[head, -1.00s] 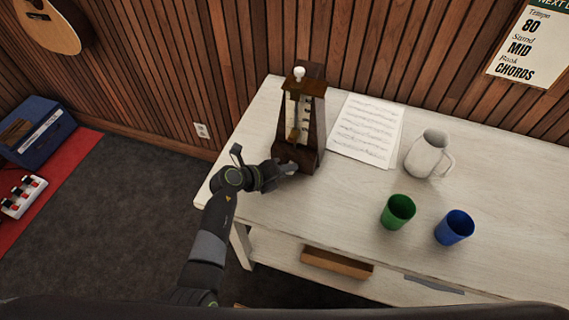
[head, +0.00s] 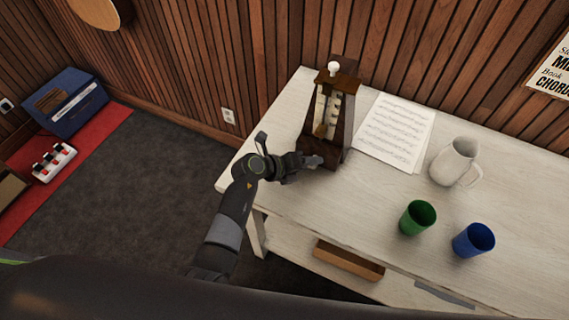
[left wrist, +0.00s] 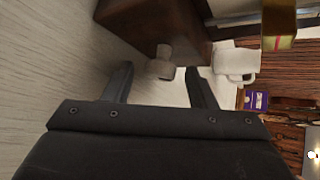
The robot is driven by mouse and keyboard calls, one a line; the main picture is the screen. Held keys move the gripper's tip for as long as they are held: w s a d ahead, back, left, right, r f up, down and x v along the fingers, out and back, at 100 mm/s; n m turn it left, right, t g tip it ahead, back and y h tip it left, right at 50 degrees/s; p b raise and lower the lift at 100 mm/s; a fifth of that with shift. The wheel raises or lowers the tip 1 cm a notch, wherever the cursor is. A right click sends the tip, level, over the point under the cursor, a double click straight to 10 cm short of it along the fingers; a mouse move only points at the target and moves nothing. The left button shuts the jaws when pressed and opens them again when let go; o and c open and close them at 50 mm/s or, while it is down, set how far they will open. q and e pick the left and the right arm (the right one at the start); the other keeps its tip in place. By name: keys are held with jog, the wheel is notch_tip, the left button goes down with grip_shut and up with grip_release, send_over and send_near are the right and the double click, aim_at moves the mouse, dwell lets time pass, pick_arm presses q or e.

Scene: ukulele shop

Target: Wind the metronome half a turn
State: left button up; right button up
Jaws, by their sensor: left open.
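The dark wooden metronome (head: 341,128) stands upright at the table's back left, with a white knob (head: 334,68) on top. My left gripper (head: 314,160) is beside its base, low over the table. In the left wrist view the metronome (left wrist: 150,22) fills the top middle. A small pale winding key (left wrist: 161,64) sticks out from it between the two spread fingertips of my left gripper (left wrist: 160,78). The gripper is open, with a gap on each side of the key. My right gripper is not in view.
Sheet music (head: 396,132) lies right of the metronome. A white jug (head: 453,162), a green cup (head: 418,217) and a blue cup (head: 474,240) stand farther right on the white table (head: 350,208). The table in front of the metronome is clear.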

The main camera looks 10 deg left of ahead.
pick_arm(q)
jog(key=b+v, duration=0.1)
jog(key=v, duration=1.6)
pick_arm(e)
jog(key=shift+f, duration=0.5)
pick_arm(q)
jog(key=shift+d, duration=0.15)
